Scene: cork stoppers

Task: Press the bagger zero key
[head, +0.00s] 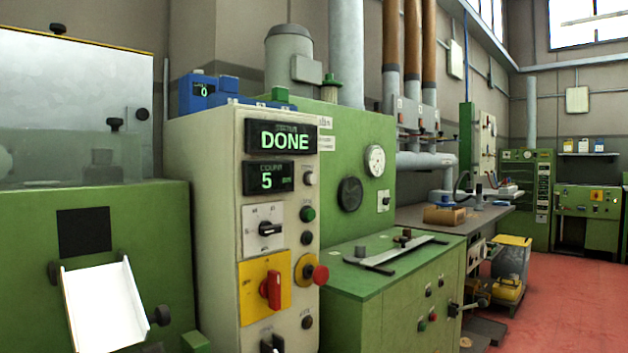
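A cream control cabinet (228,215) stands left of centre. Its upper display (282,138) reads DONE in green and its lower display (268,178) reads 5. Below are a small pale button (309,177), a green button (307,213), a black rotary switch (267,229), a red switch (271,288) on a yellow plate and a red mushroom button (320,275). A blue unit (203,92) on top shows a green 0. I cannot tell which part is the bagger zero key; labels are too small to read. My gripper is not in view.
A green machine with a white chute (105,303) stands at the left. Right of the cabinet is a green bench (370,278) with a metal bar (410,252) on it. The red floor (570,300) is open at the right, beyond a yellow-topped bin (512,255).

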